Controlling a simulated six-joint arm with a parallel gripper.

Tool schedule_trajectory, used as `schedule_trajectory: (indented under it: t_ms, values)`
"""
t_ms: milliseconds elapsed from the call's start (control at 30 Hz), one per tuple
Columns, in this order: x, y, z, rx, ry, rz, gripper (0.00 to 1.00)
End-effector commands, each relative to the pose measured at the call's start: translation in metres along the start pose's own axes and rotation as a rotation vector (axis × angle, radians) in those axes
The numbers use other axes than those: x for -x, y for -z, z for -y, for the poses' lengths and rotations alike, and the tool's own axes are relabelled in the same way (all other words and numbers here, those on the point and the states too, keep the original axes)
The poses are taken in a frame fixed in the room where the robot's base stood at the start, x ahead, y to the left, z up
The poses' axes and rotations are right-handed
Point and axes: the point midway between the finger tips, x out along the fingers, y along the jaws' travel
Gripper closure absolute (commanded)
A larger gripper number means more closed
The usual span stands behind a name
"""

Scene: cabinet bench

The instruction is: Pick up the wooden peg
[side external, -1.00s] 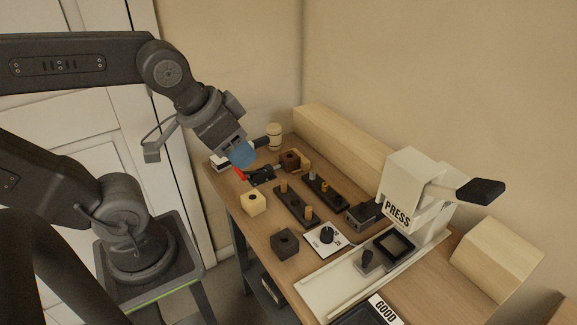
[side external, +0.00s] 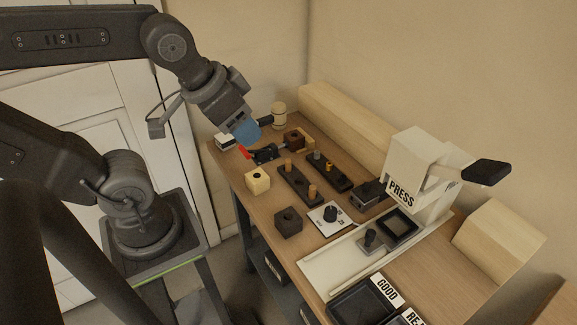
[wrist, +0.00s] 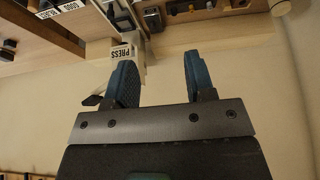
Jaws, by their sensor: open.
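Two wooden pegs, a farther one (side external: 288,164) and a nearer one (side external: 312,191), stand upright in a dark rack (side external: 299,182) in the side view. I cannot tell which one the task means. My gripper (side external: 247,134) has blue fingers and hangs above the far left end of the bench, apart from the pegs. In the wrist view my gripper (wrist: 160,78) has its fingers spread with nothing between them. No peg can be made out clearly between or near the fingers there.
A second dark rack (side external: 333,175) with short pegs stands to the right. A red-handled clamp (side external: 264,153) lies below my gripper. A light block (side external: 257,180), a dark block (side external: 288,221), a dial plate (side external: 330,215) and the white press (side external: 413,170) surround the racks.

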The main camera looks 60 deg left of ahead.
Motion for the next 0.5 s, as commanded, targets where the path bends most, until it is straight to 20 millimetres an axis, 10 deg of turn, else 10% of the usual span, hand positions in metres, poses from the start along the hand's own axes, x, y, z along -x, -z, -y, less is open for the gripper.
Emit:
schedule_trajectory:
  t_ms: [267, 500]
  values:
    - [-0.02, 0.029, 0.015, 0.211, 0.034, 0.084, 0.5]
    - [-0.076, 0.073, 0.055, 0.638, 0.123, 0.226, 0.5]
